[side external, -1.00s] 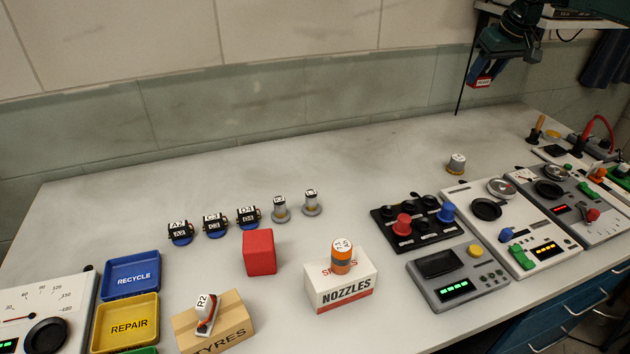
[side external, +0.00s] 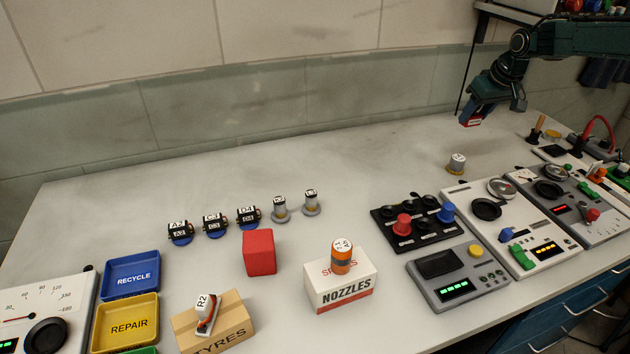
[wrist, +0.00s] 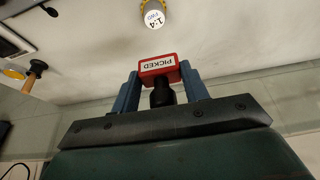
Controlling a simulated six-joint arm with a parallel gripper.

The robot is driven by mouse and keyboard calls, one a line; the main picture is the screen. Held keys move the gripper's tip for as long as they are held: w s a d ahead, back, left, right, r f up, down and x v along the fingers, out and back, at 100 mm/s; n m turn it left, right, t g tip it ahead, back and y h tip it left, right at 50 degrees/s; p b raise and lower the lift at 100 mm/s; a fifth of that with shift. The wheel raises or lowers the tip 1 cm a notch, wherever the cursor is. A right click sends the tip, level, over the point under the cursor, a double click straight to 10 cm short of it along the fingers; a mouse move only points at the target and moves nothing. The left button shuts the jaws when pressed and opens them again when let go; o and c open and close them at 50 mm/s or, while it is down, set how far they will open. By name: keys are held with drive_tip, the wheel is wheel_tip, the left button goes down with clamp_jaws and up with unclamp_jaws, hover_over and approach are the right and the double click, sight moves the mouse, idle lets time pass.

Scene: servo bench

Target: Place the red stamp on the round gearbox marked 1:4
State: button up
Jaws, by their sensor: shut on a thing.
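The red stamp (wrist: 158,68) has a white label reading PICKED and a black handle, seen in the wrist view. My gripper (wrist: 160,90) is shut on the stamp, its blue fingers on either side of the handle. In the side view my gripper (side external: 479,108) is at the upper right, above the back of the bench, with the stamp (side external: 471,120) showing red below it. The round gearbox marked 1:4 (wrist: 155,17) stands upright on the bench, apart from the stamp. In the side view the gearbox (side external: 456,163) is below and slightly left of the gripper.
A black panel with red and blue knobs (side external: 411,222) and several instrument boxes (side external: 510,228) fill the bench's right side. A red block (side external: 259,252) and a nozzles box (side external: 340,285) stand left of them. The bench around the gearbox is mostly clear.

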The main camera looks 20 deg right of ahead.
drive_tip(key=shift+f, duration=4.95)
drive_tip(key=shift+f, duration=0.1)
drive_tip(key=o, duration=1)
drive_tip(key=v, duration=1.2)
drive_tip(key=shift+r, duration=0.25)
